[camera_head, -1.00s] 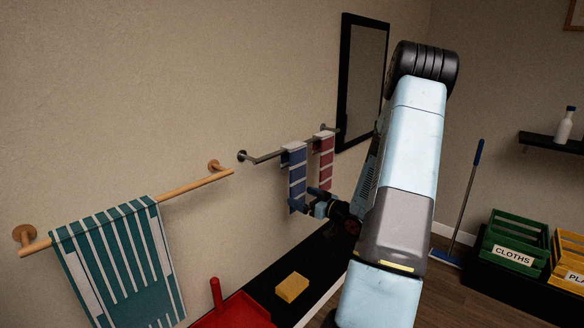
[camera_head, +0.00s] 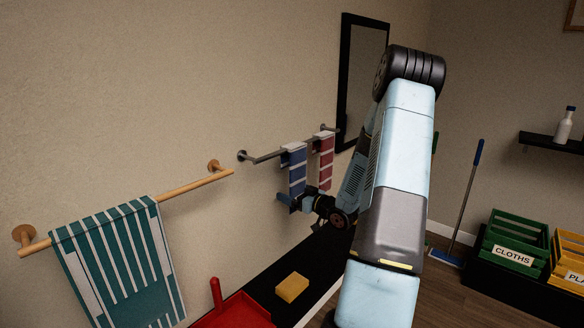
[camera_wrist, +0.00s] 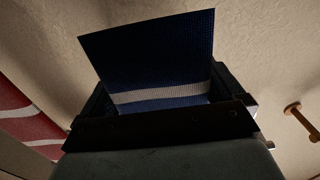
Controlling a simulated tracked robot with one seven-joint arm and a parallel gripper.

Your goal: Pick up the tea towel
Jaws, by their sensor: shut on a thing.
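A blue towel with white stripes (camera_head: 297,172) hangs over a grey metal rail on the wall. My gripper (camera_head: 299,199) is at the towel's lower end and shut on it. In the wrist view the blue cloth with its white band (camera_wrist: 155,60) lies between the fingers of my gripper (camera_wrist: 155,112). A red towel with pale stripes (camera_head: 326,165) hangs beside it on the right, on the same rail; it also shows at the left of the wrist view (camera_wrist: 25,115). A green and white striped towel (camera_head: 115,262) hangs on a wooden rail at the left.
The grey rail (camera_head: 263,158) and the wooden rail (camera_head: 195,184) stand out from the wall. Below are a yellow sponge (camera_head: 291,287) and a red dustpan (camera_head: 235,312). A black-framed mirror (camera_head: 363,75) is behind my arm. A green "CLOTHS" crate (camera_head: 513,254) stands at the right.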

